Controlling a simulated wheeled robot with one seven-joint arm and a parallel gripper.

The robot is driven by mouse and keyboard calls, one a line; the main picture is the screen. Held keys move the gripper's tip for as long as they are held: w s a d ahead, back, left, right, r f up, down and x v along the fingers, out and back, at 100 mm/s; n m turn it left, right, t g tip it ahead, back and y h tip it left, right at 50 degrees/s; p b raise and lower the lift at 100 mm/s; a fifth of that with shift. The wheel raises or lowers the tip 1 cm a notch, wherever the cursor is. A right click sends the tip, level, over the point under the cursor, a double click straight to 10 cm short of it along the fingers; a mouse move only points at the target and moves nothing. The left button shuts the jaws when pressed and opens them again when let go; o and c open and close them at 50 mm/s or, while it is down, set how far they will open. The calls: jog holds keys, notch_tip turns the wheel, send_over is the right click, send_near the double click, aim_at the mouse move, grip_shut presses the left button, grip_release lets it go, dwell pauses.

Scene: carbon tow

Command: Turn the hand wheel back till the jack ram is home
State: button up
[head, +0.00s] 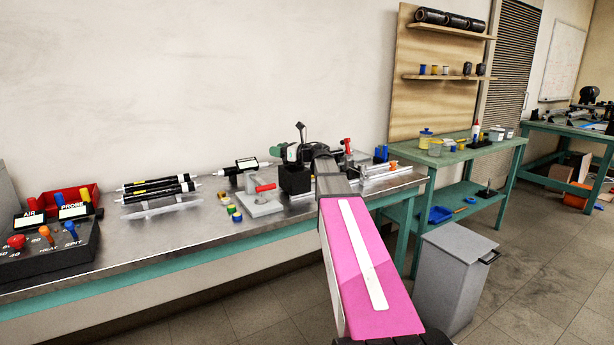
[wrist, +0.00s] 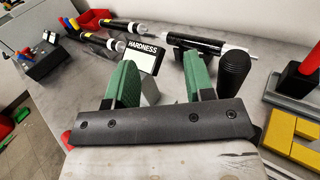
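My gripper (wrist: 161,80) shows its two green fingers wide apart over the bench, with nothing seen held between them. In the head view my gripper (head: 291,153) is at the far end of my arm, partly hidden by it. A black upright grip (wrist: 232,72) stands just right of the right finger; I cannot tell whether it belongs to the hand wheel. A yellow part (wrist: 294,136) lies at the lower right of the wrist view. I cannot clearly make out the hand wheel's rim or the jack ram; my arm and gripper hide much of that spot.
A red-handled grey fixture (head: 263,200) and small coloured rolls (head: 232,213) sit on the metal bench (head: 180,240). Black rollers (head: 158,188), a HARDNESS sign (head: 246,164) and a control box (head: 48,250) stand farther left. A grey bin (head: 452,280) stands on the floor.

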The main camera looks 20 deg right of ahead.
jog(key=shift+v, duration=3)
